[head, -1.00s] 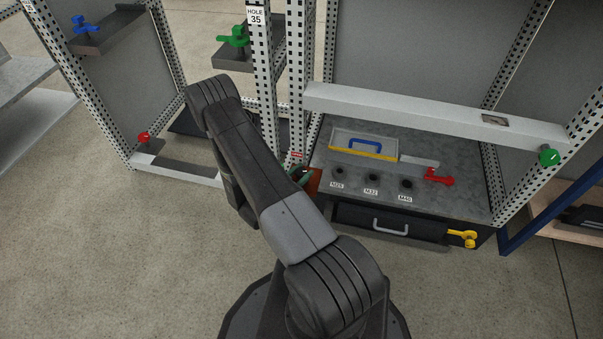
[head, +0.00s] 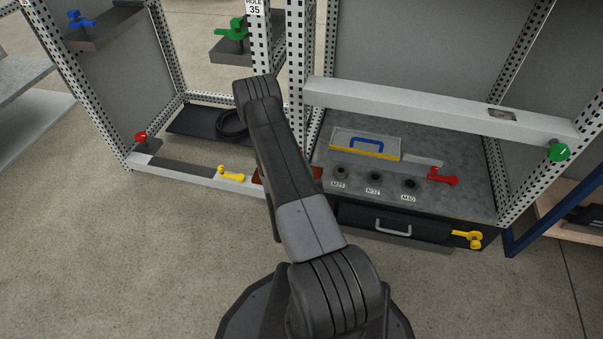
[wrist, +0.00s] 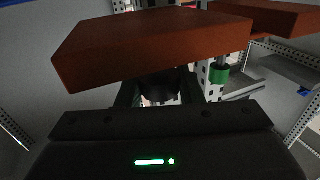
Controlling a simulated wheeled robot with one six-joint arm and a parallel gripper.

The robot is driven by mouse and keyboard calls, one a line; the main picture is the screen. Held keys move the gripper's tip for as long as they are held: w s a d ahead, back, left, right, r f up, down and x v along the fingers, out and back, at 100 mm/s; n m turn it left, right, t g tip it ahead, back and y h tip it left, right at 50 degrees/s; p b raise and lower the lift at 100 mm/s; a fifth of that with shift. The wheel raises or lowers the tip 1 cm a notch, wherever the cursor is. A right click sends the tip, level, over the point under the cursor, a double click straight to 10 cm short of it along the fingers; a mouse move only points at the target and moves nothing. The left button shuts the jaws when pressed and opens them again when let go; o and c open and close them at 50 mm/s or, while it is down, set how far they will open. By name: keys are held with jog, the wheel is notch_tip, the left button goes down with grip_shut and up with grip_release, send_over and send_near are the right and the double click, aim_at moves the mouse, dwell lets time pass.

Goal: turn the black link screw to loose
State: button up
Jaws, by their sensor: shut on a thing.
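In the wrist view, a black round part, which I take as the black link screw (wrist: 160,86), sits under a red-brown bar (wrist: 150,45). My gripper (wrist: 158,92) is shut on it, with a dark finger on each side. The bar hides its upper end, and I cannot read its turn angle. In the head view, my arm covers the gripper and the screw. Only small red-brown ends of the bars (head: 258,175) show beside the arm.
A black coil (head: 232,122) lies behind. To the right are a grey worktop (head: 460,195), a red handle (head: 442,177) and a white crossbar (head: 420,108). Open floor lies in front left.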

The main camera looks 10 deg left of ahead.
jog(key=n+g+y, duration=0.1)
jog(key=y, duration=0.1)
jog(key=n+g+y+b, duration=0.1)
jog(key=n+y, duration=0.1)
jog(key=shift+d+y, duration=0.2)
jog(key=shift+y, duration=0.2)
jog(key=n+g+y+b, duration=0.2)
jog(key=n+g+y, duration=0.2)
jog(key=g, duration=0.1)
jog(key=shift+w+n+y, duration=0.1)
jog(key=shift+n+y, duration=0.2)
jog(key=n+g+y, duration=0.1)
jog(key=n+g, duration=0.2)
jog(key=g, duration=0.1)
jog(key=n+g+y+b, duration=0.1)
jog(key=n+g+y, duration=0.1)
jog(key=g, duration=0.3)
jog(key=shift+a+n, duration=0.1)
jog(key=shift+n, duration=0.5)
jog(key=n+g, duration=0.2)
jog(key=g, duration=0.2)
jog(key=n+g+h+b, duration=0.1)
jog(key=n+g, duration=0.2)
jog(key=g, duration=0.1)
jog(key=shift+a, duration=0.1)
jog(key=shift+n+g+h, duration=1.8)
jog(key=shift+n+g, duration=0.2)
jog(key=shift+g, duration=0.9)
jog(key=o, duration=1)
